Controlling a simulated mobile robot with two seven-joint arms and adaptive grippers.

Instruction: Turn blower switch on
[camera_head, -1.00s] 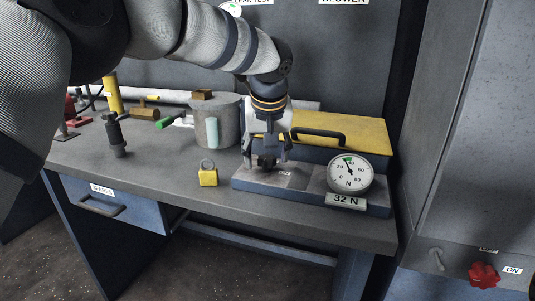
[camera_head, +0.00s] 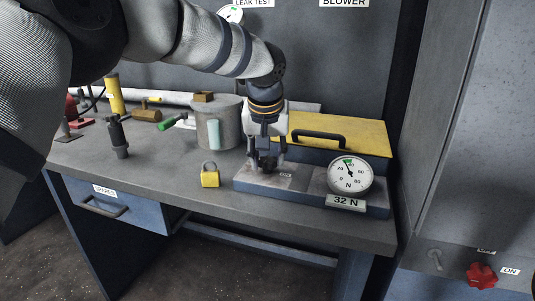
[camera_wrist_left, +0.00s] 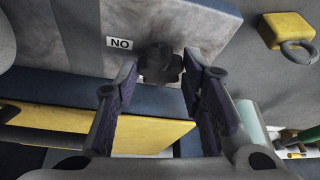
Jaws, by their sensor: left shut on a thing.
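A dark lobed knob (camera_wrist_left: 160,62) sits on the grey plate of a blue base (camera_head: 290,195), beside a small label that reads NO in the left wrist view and looks inverted. My left gripper (camera_head: 265,163) points down over this plate. In the left wrist view its fingers (camera_wrist_left: 161,72) are on both sides of the knob, shut on it. A sign reading BLOWER (camera_head: 344,2) is on the back panel. My right gripper is not in view.
A dial gauge (camera_head: 350,175) with a 32 N plate and a yellow box (camera_head: 345,133) with a black handle stand close by. A yellow padlock (camera_head: 210,175) and a grey pot (camera_head: 218,125) are to the left. A red knob (camera_head: 481,275) with an ON label is on the right cabinet.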

